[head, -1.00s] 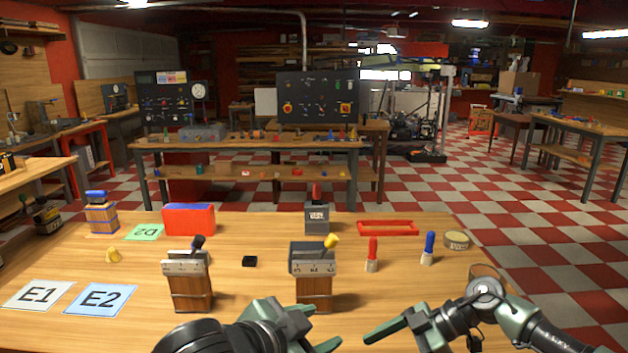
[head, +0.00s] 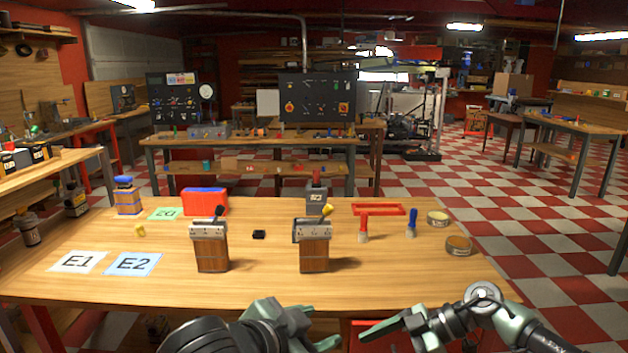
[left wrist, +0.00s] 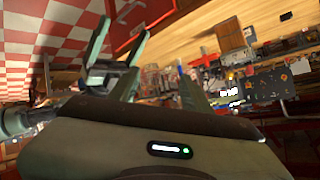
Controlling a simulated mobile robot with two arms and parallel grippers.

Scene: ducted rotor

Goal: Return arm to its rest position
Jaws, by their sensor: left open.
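My left gripper (head: 318,328) is at the bottom middle of the head view, open and empty, in front of the workbench (head: 360,285). In the left wrist view its fingers (left wrist: 150,85) stand apart with nothing between them. My right gripper (head: 385,330) is at the bottom right of the left one, its fingers pointing left. It touches nothing that I can see, and its opening is not clear. Both arms are bent low in front of the bench, apart from the objects on it.
Cards E1 (head: 77,262) and E2 (head: 133,264) lie left.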

